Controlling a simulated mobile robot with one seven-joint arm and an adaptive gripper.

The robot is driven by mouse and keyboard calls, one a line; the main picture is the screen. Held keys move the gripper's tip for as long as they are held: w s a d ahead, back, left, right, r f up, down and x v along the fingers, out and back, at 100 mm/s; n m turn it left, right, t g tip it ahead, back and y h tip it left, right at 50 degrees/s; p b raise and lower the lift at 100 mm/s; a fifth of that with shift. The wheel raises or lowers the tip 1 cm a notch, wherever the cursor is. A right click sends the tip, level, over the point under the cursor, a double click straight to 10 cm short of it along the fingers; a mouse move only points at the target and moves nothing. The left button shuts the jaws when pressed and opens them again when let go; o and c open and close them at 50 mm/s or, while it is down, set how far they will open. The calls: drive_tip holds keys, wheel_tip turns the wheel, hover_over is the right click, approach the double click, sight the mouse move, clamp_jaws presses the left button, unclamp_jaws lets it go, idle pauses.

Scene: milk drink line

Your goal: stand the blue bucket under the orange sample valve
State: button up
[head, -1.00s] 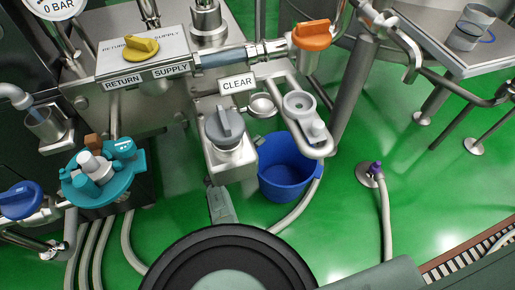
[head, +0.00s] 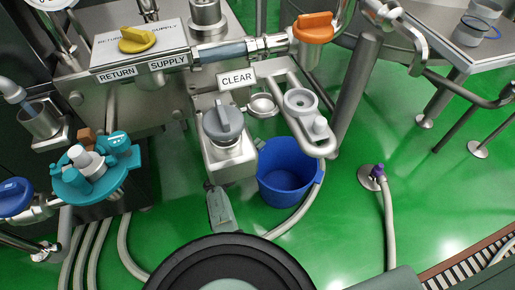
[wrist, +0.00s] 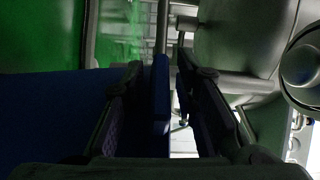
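The blue bucket (head: 286,178) stands upright on the green floor in the head view, below and right of the grey-knobbed valve block. The orange sample valve (head: 315,27) is higher up at the right end of the supply pipe. The bucket is lower and slightly left of it in the picture. In the wrist view, the two dark fingers of my gripper (wrist: 165,95) are apart. A narrow blue part stands between them, with a gap toward the right finger. A large blue surface (wrist: 45,115) fills the left. Both look like the bucket. My fingers are hidden in the head view.
A steel bracket with a round cup (head: 301,102) overhangs the bucket's upper right. The grey-knobbed valve (head: 223,122) is at its upper left. A hose runs beside the bucket. A purple-tipped hose (head: 378,171) stands on the right. Green floor between them is clear.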

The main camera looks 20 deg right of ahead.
drive_tip(key=shift+r, duration=0.2)
drive_tip(key=p+v, duration=0.3)
drive_tip(key=v, duration=0.4)
drive_tip(key=shift+a, duration=0.25)
drive_tip(key=shift+o, duration=0.4)
drive_tip(key=shift+s, duration=0.15)
idle(0.6)
